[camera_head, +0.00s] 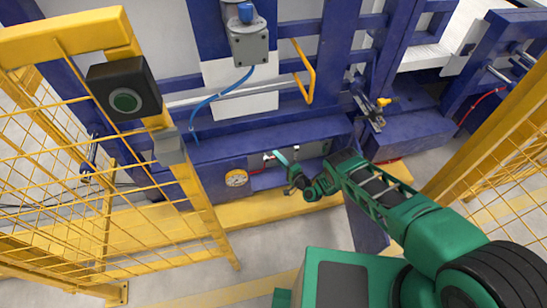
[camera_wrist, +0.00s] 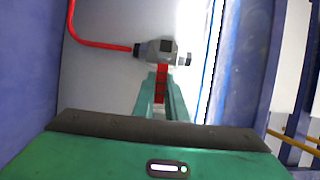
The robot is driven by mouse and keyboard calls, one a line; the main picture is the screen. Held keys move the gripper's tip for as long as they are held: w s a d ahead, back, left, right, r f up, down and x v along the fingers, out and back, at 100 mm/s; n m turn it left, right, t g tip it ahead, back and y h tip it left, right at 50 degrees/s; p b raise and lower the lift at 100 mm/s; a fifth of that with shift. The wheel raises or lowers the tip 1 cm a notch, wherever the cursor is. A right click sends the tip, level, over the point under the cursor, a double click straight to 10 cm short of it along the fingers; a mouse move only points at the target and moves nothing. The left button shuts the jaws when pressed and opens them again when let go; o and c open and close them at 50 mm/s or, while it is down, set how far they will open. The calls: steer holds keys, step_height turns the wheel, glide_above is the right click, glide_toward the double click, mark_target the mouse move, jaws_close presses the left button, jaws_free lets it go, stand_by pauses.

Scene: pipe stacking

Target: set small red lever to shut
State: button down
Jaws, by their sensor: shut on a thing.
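The small red lever (camera_wrist: 161,83) extends from a grey valve body (camera_wrist: 160,51) toward my gripper in the wrist view. My gripper (camera_wrist: 160,92) has its two green fingers on either side of the lever, shut on it. In the head view, my gripper (camera_head: 282,160) reaches into a recess in the low blue beam. The valve (camera_head: 268,157) shows there beside the fingertips; the lever cannot be made out clearly.
A red hose (camera_wrist: 91,41) runs from the valve's left side. Blue frame walls (camera_wrist: 35,80) flank the recess. A round gauge (camera_head: 236,178) sits left of it. Yellow mesh fencing (camera_head: 110,180) stands at left, with a green-button box (camera_head: 125,88) on its post.

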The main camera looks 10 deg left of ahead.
steer(key=shift+s+f, duration=0.4)
steer(key=shift+f, duration=0.15)
steer(key=c, duration=2)
jaws_free()
steer(key=shift+o, duration=1)
steer(key=shift+w+r, duration=0.2)
steer(key=v, duration=1)
steer(key=shift+s+d, duration=0.25)
steer(key=shift+d, duration=0.05)
